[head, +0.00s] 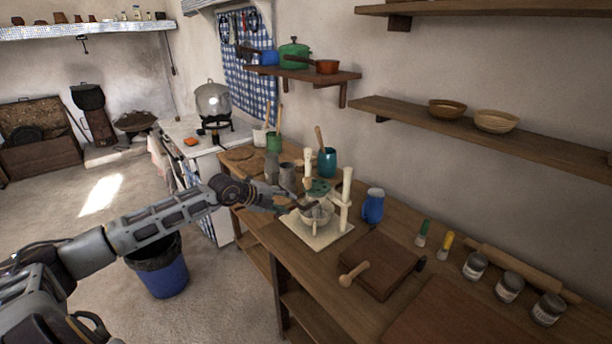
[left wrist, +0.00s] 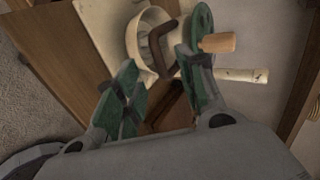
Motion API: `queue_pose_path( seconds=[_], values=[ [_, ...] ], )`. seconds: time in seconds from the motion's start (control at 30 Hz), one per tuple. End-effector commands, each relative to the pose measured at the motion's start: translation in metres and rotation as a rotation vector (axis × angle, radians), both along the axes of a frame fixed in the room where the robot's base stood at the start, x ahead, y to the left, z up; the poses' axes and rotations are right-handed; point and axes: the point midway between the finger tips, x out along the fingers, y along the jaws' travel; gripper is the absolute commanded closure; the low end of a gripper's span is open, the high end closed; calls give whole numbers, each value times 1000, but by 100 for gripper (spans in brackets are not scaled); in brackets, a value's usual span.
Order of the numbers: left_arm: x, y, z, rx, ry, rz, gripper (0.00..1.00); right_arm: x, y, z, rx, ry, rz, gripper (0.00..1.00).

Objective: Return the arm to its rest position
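My left arm reaches in from the left over the wooden counter, and my left gripper (head: 284,204) is at the near left side of a cream stand (head: 322,236) with upright posts. In the left wrist view, the green fingers of the left gripper (left wrist: 157,72) are spread apart with nothing visibly clamped between them. A pale bowl (left wrist: 141,38) and a dark brown bent piece (left wrist: 158,45) lie just beyond the fingertips. Whether a finger touches the bent piece cannot be told. My right gripper is not in view.
A blue jug (head: 373,206), a teal pot (head: 327,162) and grey cups stand near the stand. A wooden board (head: 382,266) with a spoon lies to the right. A wall shelf (head: 305,75) hangs above. A blue bin (head: 165,275) stands on the floor below my arm.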

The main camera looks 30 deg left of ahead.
Motion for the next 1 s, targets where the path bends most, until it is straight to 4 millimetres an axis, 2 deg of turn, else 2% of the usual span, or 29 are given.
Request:
queue_pose_path(
  seconds=[0.7,1.0],
  values=[
    [0,0,0,5,-3,-4,61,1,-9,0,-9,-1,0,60],
    [5,-1,8,166,-116,-126,61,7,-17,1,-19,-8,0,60]
  ],
)
